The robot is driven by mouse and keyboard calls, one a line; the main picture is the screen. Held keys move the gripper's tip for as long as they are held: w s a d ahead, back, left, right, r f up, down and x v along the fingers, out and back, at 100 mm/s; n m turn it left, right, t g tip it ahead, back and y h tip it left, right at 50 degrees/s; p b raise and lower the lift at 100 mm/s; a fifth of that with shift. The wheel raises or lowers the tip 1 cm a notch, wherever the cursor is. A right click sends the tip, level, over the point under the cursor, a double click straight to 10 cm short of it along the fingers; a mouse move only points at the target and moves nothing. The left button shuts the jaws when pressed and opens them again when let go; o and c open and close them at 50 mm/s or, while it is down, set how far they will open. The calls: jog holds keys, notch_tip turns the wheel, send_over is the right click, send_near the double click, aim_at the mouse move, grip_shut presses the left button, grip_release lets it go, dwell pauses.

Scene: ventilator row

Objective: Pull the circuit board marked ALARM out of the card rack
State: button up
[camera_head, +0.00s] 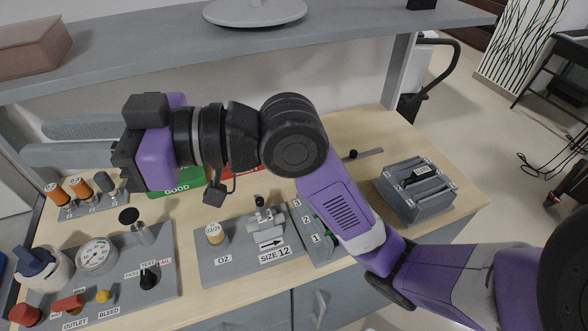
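My gripper (34,141) is at the upper left, pointing left, with its two long grey fingers apart and nothing seen between them. A grey panel with slots numbered 1, 2 and 3 (310,224) stands at the front middle of the bench; green board-like parts show in it, partly hidden by my purple arm. A grey slotted block (420,205) stands farther right with a small white label and a dark part in it. No ALARM marking is readable, and I cannot tell which of the two is the card rack. My gripper is far left of both.
A green GOOD tray (190,192) and a red tray (247,172) lie behind. A shelf (330,40) overhangs the back.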

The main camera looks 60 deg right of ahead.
jog(key=s+d+f+n+g+h, duration=0.2)
jog(key=s+d+f+g+h, duration=0.2)
jog(key=d+f, duration=0.25)
jog(key=s+d+f+n+g+h, duration=0.2)
jog(key=s+d+f+g+h, duration=0.1)
jog(key=d+f+g, duration=0.4)
jog(key=s+d+f+g+h, duration=0.1)
jog(key=s+d+h, duration=0.1)
jog(key=s+d, duration=0.2)
jog(key=s+d+f+g+h, duration=0.1)
jog(key=s+d+f, duration=0.1)
jog(key=s+d, duration=0.2)
jog(key=s+d+f+g+h+p, duration=0.1)
jog(key=s+d+f+h, duration=0.1)
jog(key=s+d, duration=0.3)
jog(key=shift+d+f+m+h, duration=0.2)
jog(key=shift+d+m+h, duration=0.15)
jog(key=shift+d, duration=0.4)
jog(key=shift+s+d+f, duration=0.1)
jog(key=shift+d+f, duration=0.05)
jog(key=shift+f, duration=0.1)
notch_tip(320, 180, down, 7)
jog(key=shift+f, duration=0.15)
